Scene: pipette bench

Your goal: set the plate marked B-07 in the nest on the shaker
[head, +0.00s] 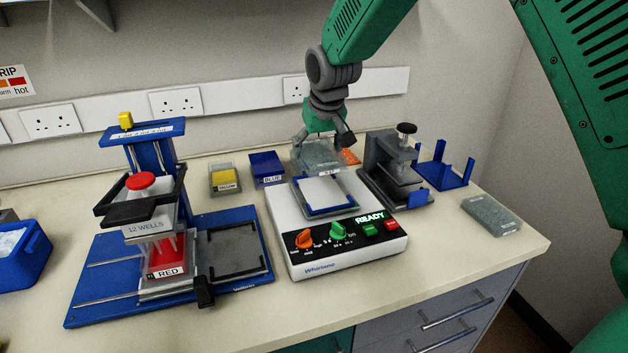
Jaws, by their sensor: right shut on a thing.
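The shaker (345,252) is a white box with knobs and a display reading READY. Its nest (326,192) is a pale flat platform with blue edging, and it is empty. My right gripper (325,140) is shut on a clear plate (318,156) at the back of the nest. The plate has a small white label on its front, too small to read for certain. It appears raised behind the nest rather than in it; its exact height I cannot tell. My left gripper is not in view.
A blue 12-wells press (150,228) with a red block stands left. Yellow (224,179) and blue (267,167) trays stand behind. A dark clamp stand (385,165), blue rack (444,172) and another clear plate (491,214) stand right. An orange item (350,156) lies behind the shaker.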

